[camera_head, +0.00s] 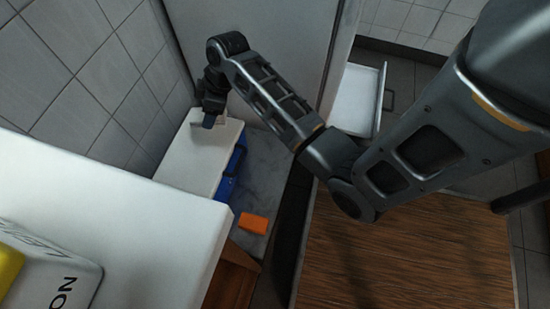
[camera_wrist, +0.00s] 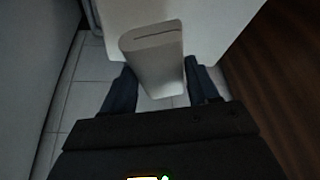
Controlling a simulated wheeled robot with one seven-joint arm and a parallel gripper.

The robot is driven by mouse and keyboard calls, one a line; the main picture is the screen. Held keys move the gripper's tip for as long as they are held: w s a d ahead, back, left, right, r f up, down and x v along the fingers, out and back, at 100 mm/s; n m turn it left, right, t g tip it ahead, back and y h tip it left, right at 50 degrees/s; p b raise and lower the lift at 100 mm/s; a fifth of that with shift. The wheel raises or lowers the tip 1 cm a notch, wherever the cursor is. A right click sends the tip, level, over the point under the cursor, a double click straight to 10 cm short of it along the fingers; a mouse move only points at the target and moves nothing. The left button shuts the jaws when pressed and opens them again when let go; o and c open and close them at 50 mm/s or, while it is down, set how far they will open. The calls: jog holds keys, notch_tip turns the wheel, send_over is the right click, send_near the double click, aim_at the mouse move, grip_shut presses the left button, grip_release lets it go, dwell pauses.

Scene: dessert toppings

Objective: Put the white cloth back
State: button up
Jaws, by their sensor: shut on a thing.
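The white cloth (camera_wrist: 158,62) shows in the wrist view as a pale, folded block with rounded edges and a thin dark line on its end face. It sits between the two dark fingers of my gripper (camera_wrist: 160,88), which is shut on it. In the head view my gripper (camera_head: 211,117) points down at the far end of a white surface (camera_head: 190,165) beside the tiled wall. The cloth is hardly visible there, and I cannot tell whether it touches the surface.
A blue thing (camera_head: 232,172) lies along the right side of the white surface. An orange block (camera_head: 253,223) lies on the grey surface nearby. A nearer white top (camera_head: 150,240) carries a white box with black letters (camera_head: 60,280). An open white drawer (camera_head: 357,100) stands behind my arm.

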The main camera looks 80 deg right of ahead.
jog(key=s+d+f+n+y+b, duration=0.1)
jog(key=s+d+f+n, duration=0.1)
jog(key=s+d+f, duration=0.5)
jog(key=s+d+f+n+g+b, duration=0.15)
jog(key=s+f, duration=0.45)
jog(key=s, duration=0.6)
jog(key=s+d+f+n+t+y+b, duration=0.1)
jog(key=s+d+f+n+b, duration=0.15)
jog(key=s+f, duration=0.5)
jog(key=b, duration=0.3)
send_over(277, 162)
jog(key=s, duration=0.1)
jog(key=shift+m+g, duration=0.25)
jog(key=shift+m, duration=0.15)
jog(key=f, duration=0.3)
jog(key=d+f, duration=0.1)
jog(key=f, duration=0.1)
jog(key=shift+f, duration=0.35)
notch_tip(277, 162, down, 4)
jog(key=b, duration=0.2)
jog(key=shift+b, duration=0.4)
jog(key=shift+c, duration=0.5)
jog(key=o, duration=1.2)
jog(key=shift+a, duration=0.1)
